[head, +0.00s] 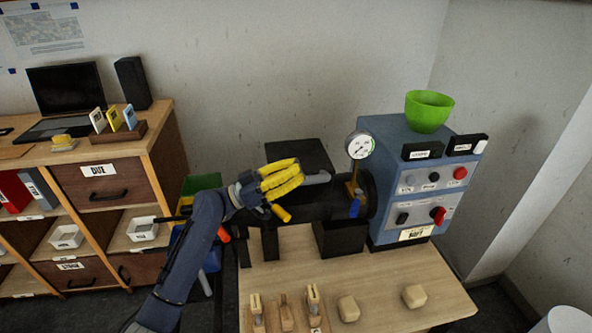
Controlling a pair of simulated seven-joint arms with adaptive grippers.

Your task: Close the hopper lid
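A black machine with a horizontal barrel (335,203) stands on the wooden table, joined to a blue-grey control box (385,150) on the right. A dark, flat, square panel (300,152), which looks like the hopper lid, stands tilted up behind my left gripper. The hopper mouth is hidden or too dark to make out. My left gripper (290,199), with yellow fingers, is over the barrel's left part, in front of the panel. Its upper fingers and lower finger are apart, with nothing clearly between them. A grey bar (317,179) shows just right of the fingertips; contact cannot be told. My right gripper is out of view.
A gauge (360,145) rises beside the control box. A green bowl (429,111) sits on top of the box. Wooden holders (285,312) and pale blocks (348,308) lie at the table's front. A wooden shelf unit (110,175) stands left.

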